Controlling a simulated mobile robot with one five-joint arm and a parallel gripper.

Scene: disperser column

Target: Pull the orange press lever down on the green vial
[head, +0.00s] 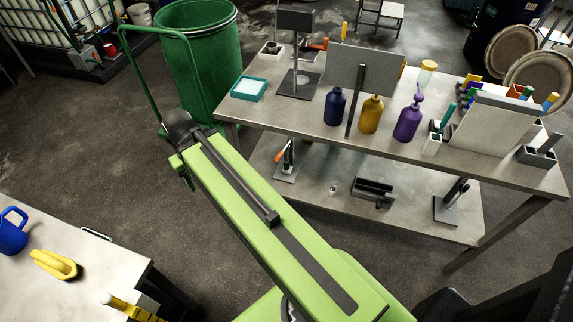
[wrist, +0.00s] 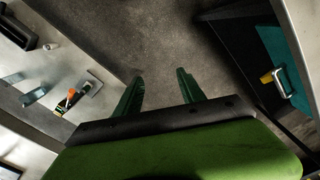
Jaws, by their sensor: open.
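On the lower shelf (head: 350,200) in the head view, a small stand (head: 286,172) has an orange lever-like part (head: 281,157) and a small green part beside it. It is too small to tell the vial clearly. The same stand seems to show in the wrist view, with its orange part (wrist: 68,97) and grey base plate (wrist: 92,86) at the left. My gripper (wrist: 160,88) is open and empty, its two green fingers over the bare floor, apart from the stand. In the head view my arm hides part of the floor and lower shelf's left side.
The upper table (head: 300,118) carries a dark stand (head: 298,50), blue (head: 336,106), yellow (head: 371,114) and purple (head: 408,121) bottles and panels. Another orange item (head: 318,45) is at its back. A green bin (head: 198,65) stands behind. Another table (head: 75,225) is front left.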

